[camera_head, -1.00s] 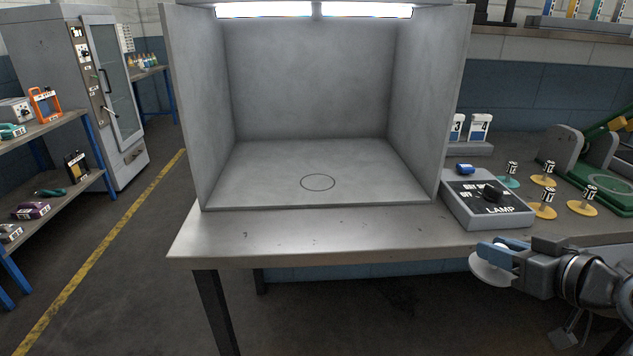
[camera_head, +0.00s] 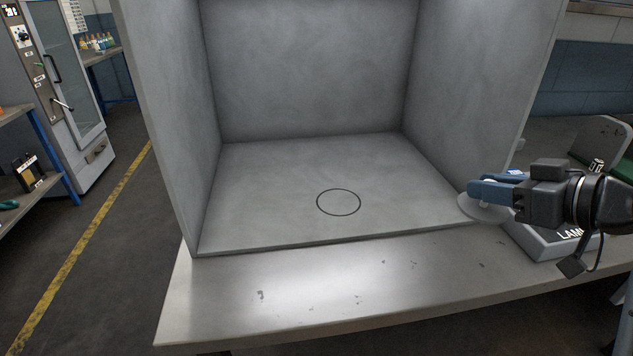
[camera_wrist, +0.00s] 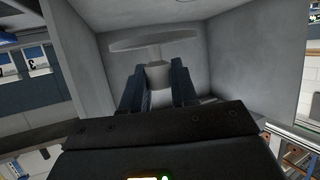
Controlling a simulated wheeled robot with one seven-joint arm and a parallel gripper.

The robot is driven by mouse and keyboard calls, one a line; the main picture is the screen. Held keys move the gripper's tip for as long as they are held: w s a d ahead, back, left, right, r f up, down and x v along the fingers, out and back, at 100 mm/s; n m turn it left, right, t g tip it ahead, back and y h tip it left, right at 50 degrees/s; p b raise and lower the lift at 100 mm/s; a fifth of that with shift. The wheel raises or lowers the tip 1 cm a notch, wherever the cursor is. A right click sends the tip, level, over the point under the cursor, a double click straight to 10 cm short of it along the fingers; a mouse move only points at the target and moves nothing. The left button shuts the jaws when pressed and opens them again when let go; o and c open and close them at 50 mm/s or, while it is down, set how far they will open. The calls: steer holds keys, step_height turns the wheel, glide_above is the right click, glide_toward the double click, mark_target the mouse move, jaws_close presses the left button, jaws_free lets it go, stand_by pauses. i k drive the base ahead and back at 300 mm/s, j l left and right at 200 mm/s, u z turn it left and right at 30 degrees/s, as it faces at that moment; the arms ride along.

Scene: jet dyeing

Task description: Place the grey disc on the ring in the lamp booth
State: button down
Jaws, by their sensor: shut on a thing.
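The grey disc (camera_head: 484,209) hangs flat under the tips of my gripper (camera_head: 492,189), at the right front of the lamp booth. My gripper is shut on the disc's knob; the knob (camera_wrist: 157,74) shows between the blue fingers in the wrist view, with the disc (camera_wrist: 153,42) beyond it. The ring (camera_head: 338,202) is a thin dark circle on the booth floor, bare and fully visible. The disc is to the right of the ring, by the front end of the booth's right wall. The lamp booth (camera_head: 310,70) is a grey open-fronted box.
The booth stands on a metal table (camera_head: 330,290) with a clear front strip. The lamp control box (camera_head: 545,240) lies below my wrist, partly hidden. The booth's right wall (camera_head: 480,80) and left wall (camera_head: 170,110) bound its floor, which is otherwise empty.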

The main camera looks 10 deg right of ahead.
mark_target(338, 200)
steer(key=i+j+z, duration=0.1)
steer(key=i+j, duration=0.5)
steer(key=j, duration=0.15)
steer(key=j+z, duration=0.25)
steer(key=j, duration=0.2)
steer(key=j+z, duration=0.25)
steer(key=j, duration=0.25)
steer(key=k, duration=0.05)
